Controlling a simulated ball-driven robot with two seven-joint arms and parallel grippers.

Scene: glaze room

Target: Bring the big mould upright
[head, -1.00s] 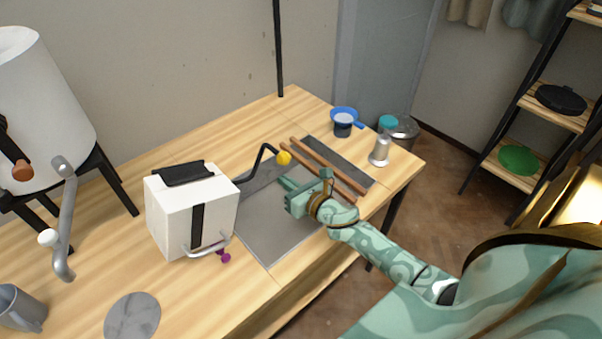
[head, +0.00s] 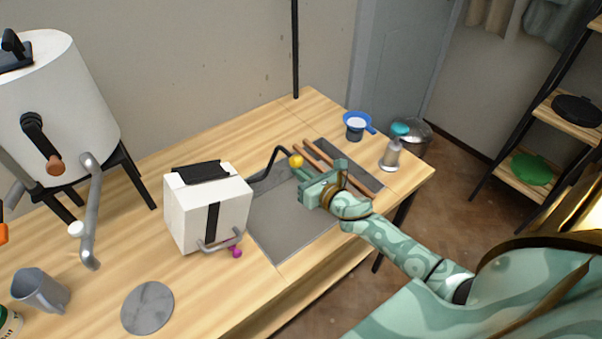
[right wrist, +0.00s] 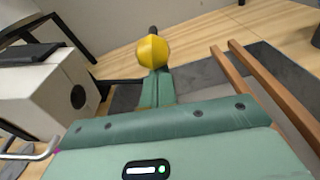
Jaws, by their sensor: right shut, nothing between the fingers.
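The big mould (head: 183,217) is a white block with a black strap, a black piece on top and a grey bar handle low in front. It stands on the table at the left edge of a grey slab. A black bent crank beside it ends in a yellow knob (head: 296,161), which also shows in the right wrist view (right wrist: 151,52). My right gripper (head: 299,173) is shut and empty, its fingertips close to the knob; I cannot tell whether they touch. The wrist view shows a round black spot on the mould's side. My left gripper is out of view.
Two wooden sticks (head: 335,166) and a dark strip lie right of my gripper. A blue sieve (head: 357,121) and a bottle (head: 390,154) stand at the far right. A large white vessel (head: 62,100), a grey mug (head: 40,291) and a round disc (head: 147,307) are left.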

